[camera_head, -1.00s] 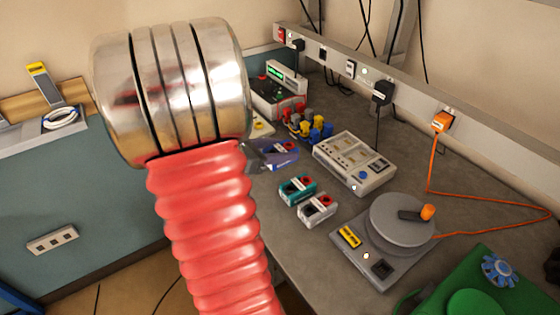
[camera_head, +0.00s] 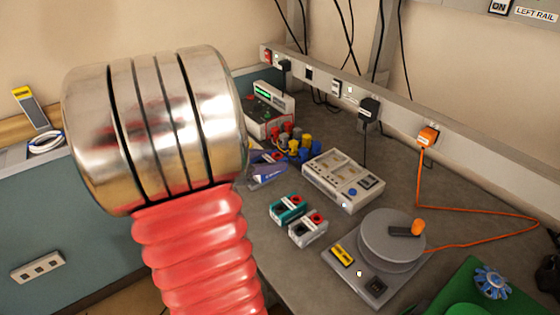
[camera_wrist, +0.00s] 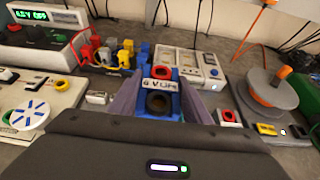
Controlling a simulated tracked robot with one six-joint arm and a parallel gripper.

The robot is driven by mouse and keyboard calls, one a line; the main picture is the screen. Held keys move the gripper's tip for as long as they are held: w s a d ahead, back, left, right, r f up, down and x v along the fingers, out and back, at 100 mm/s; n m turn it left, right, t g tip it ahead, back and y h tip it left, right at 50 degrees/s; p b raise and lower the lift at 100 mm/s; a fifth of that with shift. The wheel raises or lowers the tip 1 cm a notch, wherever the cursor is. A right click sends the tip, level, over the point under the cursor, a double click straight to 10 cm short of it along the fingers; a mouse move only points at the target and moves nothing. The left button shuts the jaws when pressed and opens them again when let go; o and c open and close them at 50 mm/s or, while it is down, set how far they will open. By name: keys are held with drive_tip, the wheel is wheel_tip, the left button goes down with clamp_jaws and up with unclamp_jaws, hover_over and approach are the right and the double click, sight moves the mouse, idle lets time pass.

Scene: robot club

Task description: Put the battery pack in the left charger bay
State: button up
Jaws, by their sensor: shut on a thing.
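The blue battery pack (camera_wrist: 158,84) with a red and a black ring and a white label is between the two fingers of my gripper (camera_wrist: 160,100) in the wrist view. My gripper is shut on it. In the head view the blue pack (camera_head: 265,170) shows just right of my silver wrist, which hides most of the gripper. The grey charger (camera_head: 343,181) stands on the bench to the right of the pack. In the wrist view the charger (camera_wrist: 197,66) lies beyond the pack, which covers part of its near left side. Whether they touch cannot be told.
A teal pack (camera_head: 287,208) and a white pack (camera_head: 308,229) lie in front of the charger. A grey turntable-like device (camera_head: 378,248) with an orange knob stands at right. Red, yellow and blue plugs (camera_head: 297,143) crowd the back left. A socket rail (camera_head: 395,118) runs behind.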

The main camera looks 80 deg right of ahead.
drive_tip(key=w+a+f+n+t+h, duration=0.1)
drive_tip(key=w+a+n+t, duration=0.35)
drive_tip(key=w, duration=0.65)
drive_tip(key=w+a+n+t+h, duration=0.1)
drive_tip(key=w+a+n+t, duration=0.3)
drive_tip(key=w, duration=0.7)
drive_tip(key=w+a+f+n+t+h, duration=0.1)
drive_tip(key=w+a+n+t, duration=0.3)
drive_tip(key=w, duration=0.7)
drive_tip(key=w+a+f+n+t+y, duration=0.1)
drive_tip(key=w+a+n+t+y, duration=0.2)
drive_tip(key=a, duration=0.9)
drive_tip(key=w+a+f+n+t+y, duration=0.2)
drive_tip(key=w+a, duration=0.4)
drive_tip(key=a, duration=0.6)
drive_tip(key=w+a+f+n+t+y, duration=0.2)
drive_tip(key=w+a+n+t+y, duration=0.2)
drive_tip(key=a, duration=0.8)
drive_tip(key=shift+w+f+n, duration=0.15)
drive_tip(key=shift+w+n, duration=0.05)
drive_tip(key=shift+n, duration=0.45)
drive_tip(key=shift+t, duration=0.25)
